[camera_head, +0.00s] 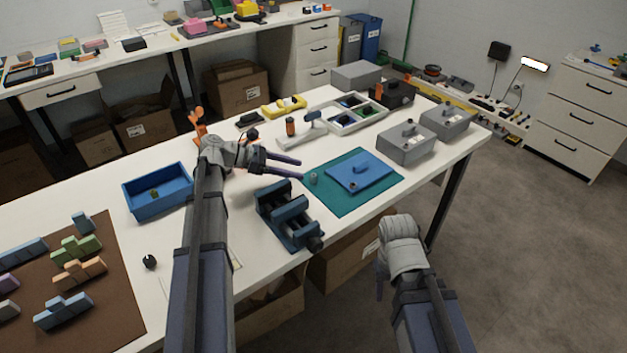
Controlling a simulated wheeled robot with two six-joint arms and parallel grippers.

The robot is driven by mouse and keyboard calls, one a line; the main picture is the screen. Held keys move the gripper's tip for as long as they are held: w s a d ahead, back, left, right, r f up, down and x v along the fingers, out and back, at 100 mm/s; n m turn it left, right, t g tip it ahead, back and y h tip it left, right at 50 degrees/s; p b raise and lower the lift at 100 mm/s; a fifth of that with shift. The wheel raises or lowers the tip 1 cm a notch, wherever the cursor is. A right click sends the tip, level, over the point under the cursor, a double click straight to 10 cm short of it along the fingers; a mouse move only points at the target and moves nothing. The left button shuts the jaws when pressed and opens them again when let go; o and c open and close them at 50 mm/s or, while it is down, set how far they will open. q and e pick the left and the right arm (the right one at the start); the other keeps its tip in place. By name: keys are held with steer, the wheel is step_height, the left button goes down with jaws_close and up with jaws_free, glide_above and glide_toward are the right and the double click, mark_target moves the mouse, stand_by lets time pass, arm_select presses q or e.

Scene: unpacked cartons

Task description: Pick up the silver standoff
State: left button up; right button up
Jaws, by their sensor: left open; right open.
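A small silver cylinder (313,178), which looks like the standoff, stands near the left edge of the green mat (345,205). My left gripper (300,168) is open, its two fingers pointing right. The fingertips are just left of the cylinder in the picture and nothing is between them. I cannot tell their exact height above the table. My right gripper (380,288) is off the table's front edge, pointing down and mostly hidden by its own wrist. It holds nothing that I can see.
A dark blue vise (288,212) stands close below the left gripper. A blue plate (358,172) lies on the mat. Grey boxes (406,145) and a divided white tray (345,124) stand behind. A blue bin (150,201) is left of my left arm.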

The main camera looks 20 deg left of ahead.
mark_target(312, 175)
arm_select(q)
steer(key=b+x, duration=0.1)
steer(key=x, duration=0.1)
steer(key=f+b+x, duration=0.1)
steer(key=x, duration=0.1)
steer(key=shift+s+d, duration=0.1)
steer(key=shift+d, duration=0.2)
jaws_close()
stand_by(0.3)
